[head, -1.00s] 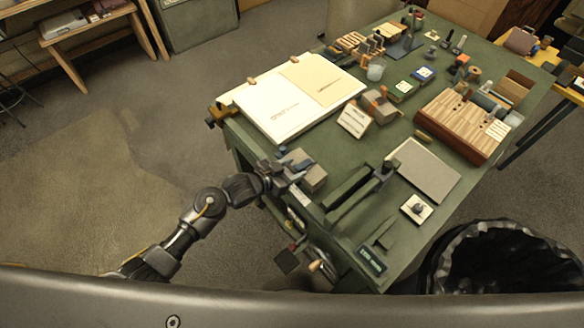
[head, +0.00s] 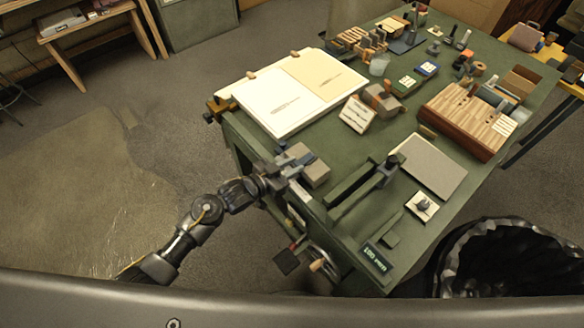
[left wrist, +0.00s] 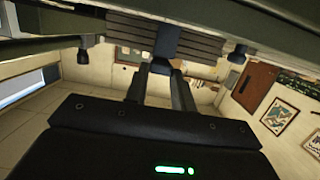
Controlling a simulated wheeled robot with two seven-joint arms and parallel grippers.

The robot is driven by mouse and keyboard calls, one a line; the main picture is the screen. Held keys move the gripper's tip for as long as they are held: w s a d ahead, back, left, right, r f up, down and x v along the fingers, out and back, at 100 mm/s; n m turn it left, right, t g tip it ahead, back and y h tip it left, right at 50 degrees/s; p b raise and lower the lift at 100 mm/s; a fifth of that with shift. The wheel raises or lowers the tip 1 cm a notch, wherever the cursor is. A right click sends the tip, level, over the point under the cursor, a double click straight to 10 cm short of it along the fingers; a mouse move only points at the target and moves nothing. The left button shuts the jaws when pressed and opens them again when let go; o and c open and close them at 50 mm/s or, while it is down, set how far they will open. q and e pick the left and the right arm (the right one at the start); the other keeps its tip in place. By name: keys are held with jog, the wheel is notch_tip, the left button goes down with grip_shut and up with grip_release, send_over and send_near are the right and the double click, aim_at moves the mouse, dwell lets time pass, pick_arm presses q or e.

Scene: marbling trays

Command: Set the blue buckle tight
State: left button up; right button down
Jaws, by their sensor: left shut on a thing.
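A grey block (head: 315,173) sits at the table's near-left edge in the head view, with a dark blue strap (head: 304,158) across its top. The buckle itself is too small to make out. My left gripper (head: 280,170) is at the table edge, just left of the block. In the left wrist view, the strap's blue-grey end (left wrist: 167,40) hangs over the edge in front of slats. The left gripper's fingers (left wrist: 161,68) are shut on its lower end. My right gripper is not in view.
The green table (head: 350,145) holds an open book (head: 290,100), a small sign (head: 357,114), a wooden box (head: 465,118) and a grey board (head: 432,166). A crank handle (head: 317,265) sticks out below the near edge. A black bin (head: 455,262) stands at right.

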pick_arm(q)
jog(key=shift+f, duration=0.1)
jog(key=o, duration=1)
jog(key=shift+s+a, duration=0.1)
jog(key=b+v, duration=0.1)
jog(key=v, duration=0.9)
jog(key=shift+s+a+r+b, duration=0.2)
jog(key=shift+s+b, duration=0.05)
jog(key=shift+b, duration=0.1)
